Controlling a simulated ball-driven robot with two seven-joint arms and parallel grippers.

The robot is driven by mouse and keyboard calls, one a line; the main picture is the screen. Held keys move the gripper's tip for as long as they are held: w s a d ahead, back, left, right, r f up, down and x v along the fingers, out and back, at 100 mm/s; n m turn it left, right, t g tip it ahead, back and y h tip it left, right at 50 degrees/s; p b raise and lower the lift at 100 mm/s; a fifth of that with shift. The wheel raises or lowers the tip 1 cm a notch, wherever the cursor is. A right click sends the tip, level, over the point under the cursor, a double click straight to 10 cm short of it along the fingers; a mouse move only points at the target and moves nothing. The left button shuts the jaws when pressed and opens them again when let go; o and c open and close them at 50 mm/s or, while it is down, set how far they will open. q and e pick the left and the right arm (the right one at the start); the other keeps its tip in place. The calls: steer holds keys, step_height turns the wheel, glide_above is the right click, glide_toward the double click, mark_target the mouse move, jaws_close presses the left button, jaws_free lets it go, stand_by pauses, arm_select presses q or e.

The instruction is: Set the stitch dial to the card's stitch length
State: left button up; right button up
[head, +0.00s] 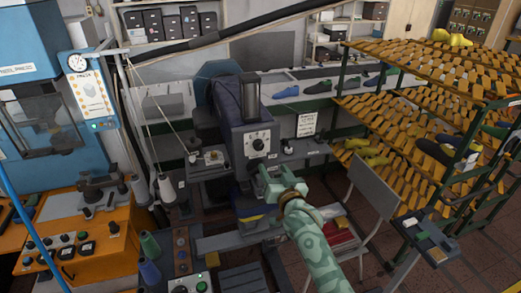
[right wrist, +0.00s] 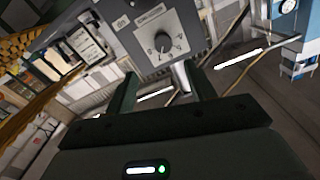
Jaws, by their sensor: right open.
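The stitch dial (head: 258,144) is a dark round knob on a pale square plate on the grey machine's front. It shows larger in the right wrist view (right wrist: 163,42), with numbers around it that are too small to read surely. A white card (head: 306,124) with dark print stands right of the dial in the head view; its text is too small to read. My green right gripper (head: 268,181) is below and in front of the dial, apart from it. Its two fingers (right wrist: 162,90) are spread and empty in the wrist view. My left gripper is not in view.
The grey sewing machine (head: 229,120) stands mid-scene with a side shelf. A chair (head: 372,205) and racks of orange lasts (head: 400,140) stand to the right. An orange control bench (head: 100,240) and thread cones are to the left.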

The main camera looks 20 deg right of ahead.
steer(key=b, duration=0.4)
glide_toward(259, 148)
steer(key=w, duration=0.3)
steer(key=w+b, duration=0.4)
steer(key=b, duration=0.1)
steer(key=shift+w+f, duration=0.25)
steer(key=shift+w, duration=0.05)
steer(key=shift+w+r+b, duration=0.15)
steer(key=shift+w+b, duration=0.25)
steer(key=shift+w, duration=0.05)
steer(key=shift+w+a+r, duration=0.1)
steer(key=shift+w+a, duration=0.05)
steer(key=shift+w, duration=0.05)
steer(key=shift+c, duration=0.6)
steer(key=shift+s, duration=0.1)
steer(key=c, duration=0.9)
